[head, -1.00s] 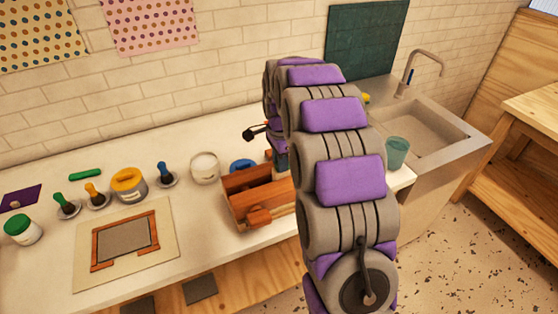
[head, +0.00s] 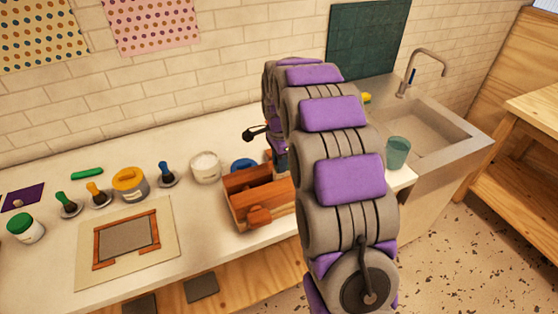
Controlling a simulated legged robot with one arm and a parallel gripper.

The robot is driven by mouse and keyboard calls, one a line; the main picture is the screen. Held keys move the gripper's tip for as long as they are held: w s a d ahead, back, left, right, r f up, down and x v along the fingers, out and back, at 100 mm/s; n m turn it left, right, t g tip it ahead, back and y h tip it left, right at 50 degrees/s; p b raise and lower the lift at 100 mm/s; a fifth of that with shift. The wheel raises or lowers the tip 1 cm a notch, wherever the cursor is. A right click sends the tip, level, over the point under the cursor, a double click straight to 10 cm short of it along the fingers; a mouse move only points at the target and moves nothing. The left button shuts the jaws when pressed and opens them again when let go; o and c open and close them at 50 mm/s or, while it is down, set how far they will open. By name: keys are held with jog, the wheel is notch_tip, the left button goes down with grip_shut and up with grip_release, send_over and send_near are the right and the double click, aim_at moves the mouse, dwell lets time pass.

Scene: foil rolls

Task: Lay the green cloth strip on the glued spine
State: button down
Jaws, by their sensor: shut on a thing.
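The green cloth strip (head: 87,174) appears to be the small green bar lying flat near the back of the counter at the left, away from my gripper. A wooden press-like box (head: 236,208) stands at the counter's front, with a reddish-brown block inside and a round wooden knob in front. I cannot make out a glued spine in it. My gripper (head: 279,158) is just behind and above the box, mostly hidden by my thick grey and purple arm. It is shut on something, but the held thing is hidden.
Brushes in stands (head: 96,194), a yellow-lidded pot (head: 130,184), a white jar (head: 205,167) and a green-lidded jar (head: 25,228) stand along the left. A framed grey sheet (head: 127,238) lies on a board in front. A cup (head: 397,152) stands by the sink (head: 424,132).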

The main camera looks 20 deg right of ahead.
jog(key=shift+a, duration=0.3)
jog(key=c, duration=0.9)
grip_release()
jog(key=shift+d, duration=0.15)
jog(key=shift+o, duration=0.6)
jog(key=shift+o, duration=1.2)
jog(key=shift+r+p, duration=1.85)
jog(key=shift+r, duration=1.65)
